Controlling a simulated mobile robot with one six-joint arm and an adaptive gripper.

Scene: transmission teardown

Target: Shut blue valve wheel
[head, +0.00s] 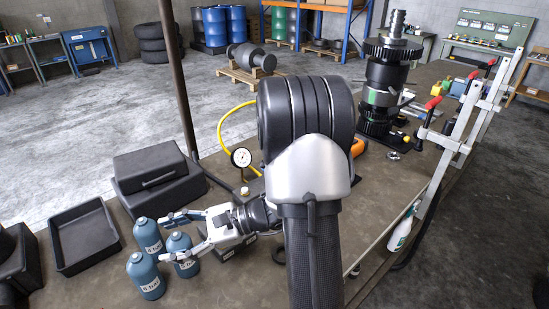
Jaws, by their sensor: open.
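I cannot make out a blue valve wheel in the head view; my arm covers the middle of the bench. Three blue-teal bottles stand close together at the front left: a rear one (147,233), a right one (187,269) and a front one (147,280). At least two have white pressure labels. My gripper (172,237) is open and points left at these bottles. Its fingers appear on either side of the right bottle's top; I cannot tell whether they touch it. Nothing is visibly held.
A black tray (84,262) and a lidded black case (157,190) lie left. A round dial gauge (241,157) and yellow hose (222,122) stand behind my gripper. A geared transmission shaft (383,85) stands at the back right. Red-handled clamps (462,120) line the right edge.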

